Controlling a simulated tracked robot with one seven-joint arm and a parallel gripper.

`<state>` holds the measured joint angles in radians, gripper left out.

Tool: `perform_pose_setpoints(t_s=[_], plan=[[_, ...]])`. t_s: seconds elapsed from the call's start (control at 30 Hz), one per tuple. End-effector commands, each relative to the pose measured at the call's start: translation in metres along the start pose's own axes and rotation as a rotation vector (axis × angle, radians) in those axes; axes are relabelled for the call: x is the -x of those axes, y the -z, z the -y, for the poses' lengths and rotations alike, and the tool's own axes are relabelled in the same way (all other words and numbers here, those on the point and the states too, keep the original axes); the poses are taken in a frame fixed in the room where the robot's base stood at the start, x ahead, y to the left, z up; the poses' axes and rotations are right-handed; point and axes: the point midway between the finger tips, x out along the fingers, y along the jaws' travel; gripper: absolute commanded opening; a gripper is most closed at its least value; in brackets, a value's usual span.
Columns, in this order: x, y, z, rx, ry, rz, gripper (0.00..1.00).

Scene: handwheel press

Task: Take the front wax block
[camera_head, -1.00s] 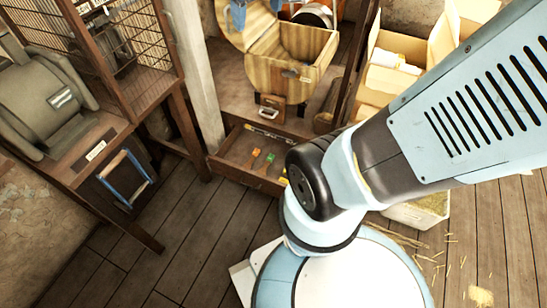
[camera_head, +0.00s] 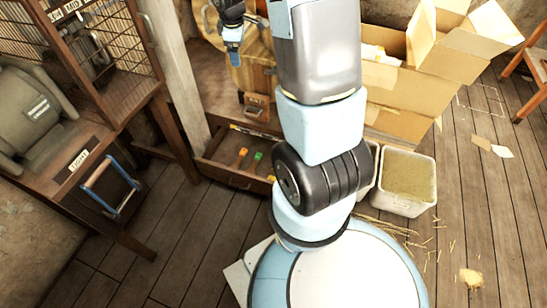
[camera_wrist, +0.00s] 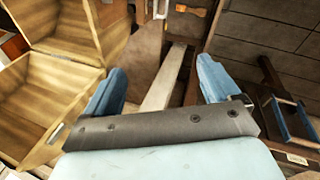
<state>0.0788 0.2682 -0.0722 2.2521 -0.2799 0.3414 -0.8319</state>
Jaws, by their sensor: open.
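I cannot make out any wax block in these frames. My gripper (camera_wrist: 160,78) is open in the wrist view, with a blue finger on each side and nothing between them that it holds. In the head view, blue finger parts of my gripper (camera_head: 233,34) show at the top, in front of the wooden chest. The open wooden chest (camera_wrist: 62,85) lies left of the fingers in the wrist view. In the head view my arm covers much of the chest (camera_head: 250,85).
A drawer (camera_head: 228,176) with orange- and green-handled tools stands open. A mesh-fronted cabinet (camera_head: 120,45) and a blue-handled item (camera_head: 112,185) are at left. Cardboard boxes (camera_head: 425,90) and a bin of yellowish material (camera_head: 405,182) are at right. Floor at front left is free.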

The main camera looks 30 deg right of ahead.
Motion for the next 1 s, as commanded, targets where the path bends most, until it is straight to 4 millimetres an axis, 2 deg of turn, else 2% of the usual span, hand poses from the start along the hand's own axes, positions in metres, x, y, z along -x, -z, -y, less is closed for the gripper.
perform_pose_setpoints(t_s=[0.03,0.27,0.47,0.77,1.0], plan=[[-0.020,-0.001,-0.001,0.037,0.012,0.010,0.89],[-0.101,-0.006,-0.002,0.223,0.045,0.029,0.89],[-0.173,-0.016,0.007,0.387,0.080,0.034,0.89],[-0.280,-0.038,0.041,0.634,0.141,0.020,0.89],[-0.357,-0.060,0.083,0.820,0.191,-0.012,0.89]])
